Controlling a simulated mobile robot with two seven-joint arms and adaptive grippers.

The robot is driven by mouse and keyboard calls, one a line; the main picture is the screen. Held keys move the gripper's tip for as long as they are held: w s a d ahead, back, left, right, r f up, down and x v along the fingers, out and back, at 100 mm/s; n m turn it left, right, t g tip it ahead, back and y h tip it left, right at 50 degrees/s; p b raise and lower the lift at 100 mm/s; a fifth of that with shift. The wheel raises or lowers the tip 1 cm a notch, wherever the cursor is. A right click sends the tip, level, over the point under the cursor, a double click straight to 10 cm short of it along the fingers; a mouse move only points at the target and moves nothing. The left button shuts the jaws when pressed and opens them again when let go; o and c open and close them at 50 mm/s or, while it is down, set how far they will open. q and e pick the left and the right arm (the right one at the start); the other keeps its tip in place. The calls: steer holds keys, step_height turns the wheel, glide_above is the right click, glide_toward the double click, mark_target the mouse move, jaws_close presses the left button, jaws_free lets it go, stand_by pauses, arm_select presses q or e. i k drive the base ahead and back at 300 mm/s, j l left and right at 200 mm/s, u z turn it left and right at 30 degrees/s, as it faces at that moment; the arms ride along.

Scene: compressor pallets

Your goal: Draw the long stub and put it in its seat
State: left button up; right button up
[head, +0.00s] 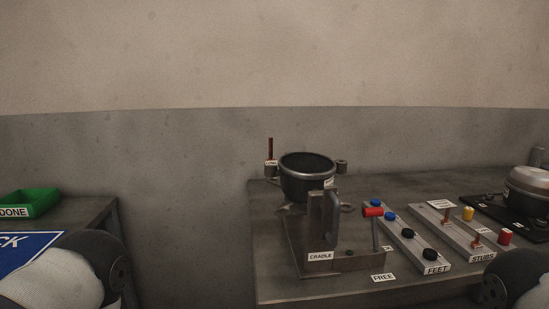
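A tall thin copper-brown stub (270,149) stands upright at the back left of the bench, beside the dark pot. A small tag below it appears to read LONG, though the print is tiny. The open dark pot (307,167) sits in the grey cradle (310,240), labelled CRADLE, with small lugs around it. The stubs rack (465,238), labelled STUBS, holds short copper stubs (477,239) and coloured caps. I cannot tell which place is the long stub's seat. Only my arm links show at the lower corners; neither gripper is in view.
A red-handled clamp (373,211) rises at the cradle's right. The feet rack (415,243) holds blue and black feet. A closed metal compressor (530,185) stands on a dark plate far right. A green bin (28,203) marked DONE is on the left table. A gap separates the tables.

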mark_target(270, 160)
steer(key=j+z, duration=0.4)
steer(key=j, duration=0.15)
steer(key=j+z, duration=0.4)
steer(key=i+j+z, duration=0.1)
steer(key=j+z, duration=0.75)
steer(key=j, duration=0.2)
steer(key=i+j+z, duration=0.2)
steer(key=j+z, duration=0.25)
steer(key=j, duration=0.25)
steer(key=j+z, duration=0.5)
steer(key=j, duration=0.2)
steer(key=j+z, duration=0.45)
steer(key=j, duration=0.3)
steer(key=j+u, duration=0.2)
steer(key=u, duration=0.15)
steer(key=i+l+z, duration=0.15)
steer(key=z, duration=0.3)
steer(key=l, duration=0.1)
